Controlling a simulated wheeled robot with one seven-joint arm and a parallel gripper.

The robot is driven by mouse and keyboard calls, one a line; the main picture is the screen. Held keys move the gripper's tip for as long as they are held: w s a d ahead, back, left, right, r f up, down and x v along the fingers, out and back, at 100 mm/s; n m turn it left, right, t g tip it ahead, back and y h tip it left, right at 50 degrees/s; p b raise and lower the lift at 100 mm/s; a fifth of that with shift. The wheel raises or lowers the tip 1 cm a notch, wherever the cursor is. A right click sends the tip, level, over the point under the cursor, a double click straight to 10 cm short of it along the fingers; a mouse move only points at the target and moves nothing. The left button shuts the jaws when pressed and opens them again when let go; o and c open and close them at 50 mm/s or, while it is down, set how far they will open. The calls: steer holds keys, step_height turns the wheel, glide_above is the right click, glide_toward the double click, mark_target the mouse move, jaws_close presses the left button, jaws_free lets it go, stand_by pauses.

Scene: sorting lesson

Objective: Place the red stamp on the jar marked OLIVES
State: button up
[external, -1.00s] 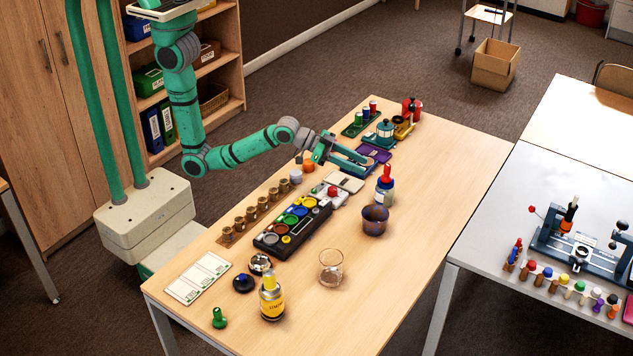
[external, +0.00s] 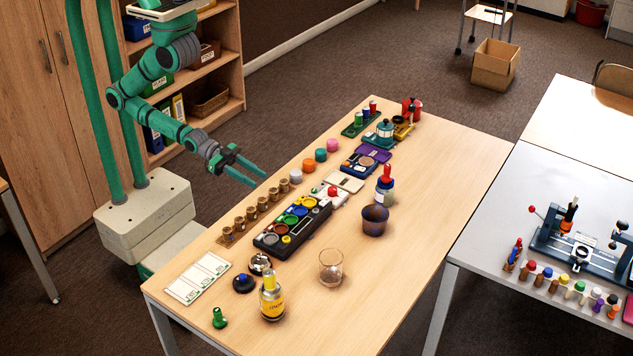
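My gripper (external: 260,180) is at the table's left edge, beside the row of small items. Its two fingers are apart with nothing visible between them. Several small brown jars (external: 250,213) stand in a row on the left side of the table; any writing on them is too small to read, so I cannot tell which is OLIVES. A red knob (external: 333,191) shows on a white block mid-table. I cannot tell which is the red stamp.
White, orange, teal and pink round pieces (external: 308,166) continue the row. A black paint tray (external: 268,241), a red-topped bottle (external: 385,185), a dark cup (external: 375,218), a glass (external: 331,266) and a yellow bottle (external: 271,299) stand on the table.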

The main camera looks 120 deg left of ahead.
steer(key=s+d+r+h, duration=0.1)
steer(key=s+r, duration=0.3)
steer(key=s, duration=0.5)
steer(key=shift+d+r+m, duration=0.3)
steer(key=shift+d+r, duration=0.05)
steer(key=shift+d, duration=0.55)
